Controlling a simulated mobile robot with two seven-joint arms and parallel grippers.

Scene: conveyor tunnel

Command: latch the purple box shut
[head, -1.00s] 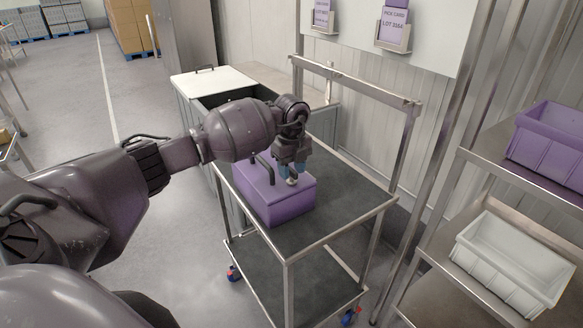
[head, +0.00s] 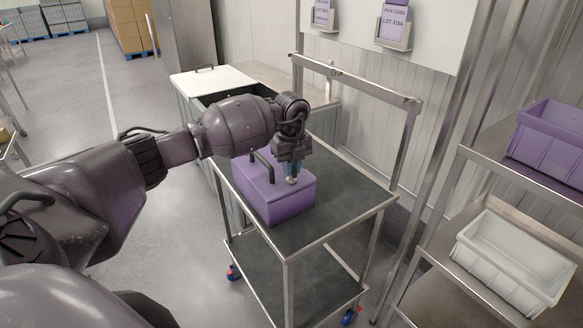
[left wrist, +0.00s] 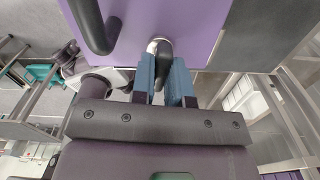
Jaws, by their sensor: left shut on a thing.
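The purple box (head: 275,207) sits closed-looking on the top shelf of the cart, with a dark arched handle (head: 262,158) on its lid. My left gripper (head: 291,180) points down at the right part of the lid. In the left wrist view its blue fingers (left wrist: 164,64) are shut on a small dark latch lever (left wrist: 164,50), which has a silver round pivot, at the edge of the purple lid (left wrist: 185,22). The handle (left wrist: 92,25) is beside it, apart from the fingers. The fingers partly hide the lever. My right gripper is not in view.
The cart top (head: 335,208) is bare around the box, with a raised metal push bar (head: 355,82) behind. A rack at right holds a purple bin (head: 550,145) and a white bin (head: 510,262).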

